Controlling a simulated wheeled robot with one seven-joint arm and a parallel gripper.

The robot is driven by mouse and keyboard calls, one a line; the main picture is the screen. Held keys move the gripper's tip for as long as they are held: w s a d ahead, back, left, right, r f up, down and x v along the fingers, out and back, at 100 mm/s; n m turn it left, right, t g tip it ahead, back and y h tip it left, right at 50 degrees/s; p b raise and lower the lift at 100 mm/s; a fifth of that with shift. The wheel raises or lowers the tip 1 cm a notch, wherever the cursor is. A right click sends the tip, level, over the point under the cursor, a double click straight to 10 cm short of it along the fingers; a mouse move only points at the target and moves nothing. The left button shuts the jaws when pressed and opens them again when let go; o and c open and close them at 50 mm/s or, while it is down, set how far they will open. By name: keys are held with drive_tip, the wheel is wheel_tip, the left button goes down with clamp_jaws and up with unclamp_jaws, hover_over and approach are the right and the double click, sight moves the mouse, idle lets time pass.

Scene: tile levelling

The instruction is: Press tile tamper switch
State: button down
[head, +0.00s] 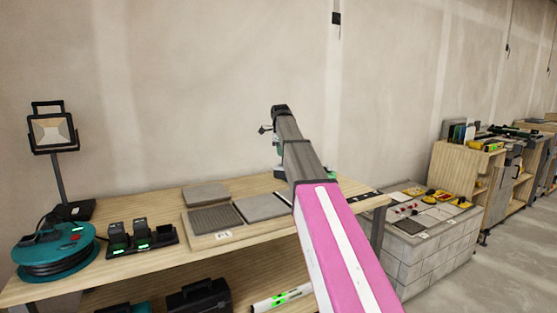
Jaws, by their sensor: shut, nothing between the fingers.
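My pink, white and grey arm reaches up from the bottom right over the wooden workbench (205,253). It ends in a dark joint in front of the wall. My gripper's fingers do not show; the arm seems to hide them. I cannot make out a switch. Grey tiles (262,207) lie on a board left of the arm.
A work lamp (52,132), a teal cable reel (55,250) and a black charger with batteries (142,238) stand on the bench's left. Dark cases (200,298) and a level (283,297) are below. A block stand (430,262) and wooden shelves (463,175) are right. Floor shows bottom right.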

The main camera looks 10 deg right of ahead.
wheel_tip(320, 180, up, 10)
drive_tip(key=w, duration=0.1)
drive_tip(key=shift+w+d+r, duration=0.15)
drive_tip(key=shift+d+r, duration=0.05)
drive_tip(key=shift+d, duration=0.15)
